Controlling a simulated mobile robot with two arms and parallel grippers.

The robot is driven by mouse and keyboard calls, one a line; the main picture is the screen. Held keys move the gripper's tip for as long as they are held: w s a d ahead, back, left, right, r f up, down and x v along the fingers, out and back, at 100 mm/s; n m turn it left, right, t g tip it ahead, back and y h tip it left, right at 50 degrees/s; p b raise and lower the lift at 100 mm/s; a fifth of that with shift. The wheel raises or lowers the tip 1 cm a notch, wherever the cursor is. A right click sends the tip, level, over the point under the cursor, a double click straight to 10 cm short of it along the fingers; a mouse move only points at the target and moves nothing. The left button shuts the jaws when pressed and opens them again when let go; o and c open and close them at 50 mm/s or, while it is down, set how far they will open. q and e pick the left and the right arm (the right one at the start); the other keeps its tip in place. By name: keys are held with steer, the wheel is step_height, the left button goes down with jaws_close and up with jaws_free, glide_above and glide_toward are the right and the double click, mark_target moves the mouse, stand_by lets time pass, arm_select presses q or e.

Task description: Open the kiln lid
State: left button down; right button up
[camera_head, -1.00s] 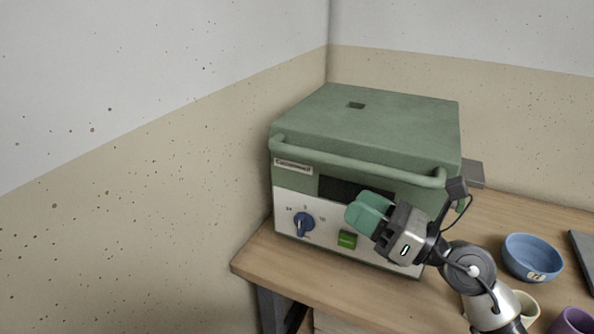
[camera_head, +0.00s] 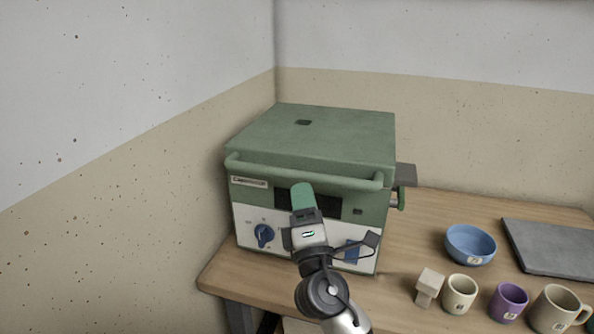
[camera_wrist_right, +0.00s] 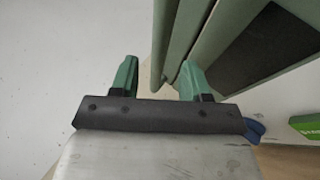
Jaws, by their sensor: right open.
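The kiln (camera_head: 300,190) is a green box with a white lower front panel on the bench. Its green lid (camera_head: 330,128) lies flat and closed. A green bar handle (camera_head: 340,181) runs across the lid's front; it also shows in the right wrist view (camera_wrist_right: 172,40). My right gripper (camera_head: 303,188) is in front of the kiln, its green fingertips pointing up close below the handle. In the right wrist view, its fingers (camera_wrist_right: 160,72) are open and apart, with the bar seen between and beyond them. I cannot tell whether they touch it. My left gripper is not in view.
To the right on the wooden bench (camera_head: 400,285) are a blue bowl (camera_head: 470,243), a block piece (camera_head: 428,288), several cups and a grey slab (camera_head: 550,246). A wall stands close on the left.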

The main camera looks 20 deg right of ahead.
mark_target(300, 177)
steer(key=p+x, duration=0.1)
steer(key=x, duration=0.4)
steer(key=shift+w, duration=0.1)
jaws_close()
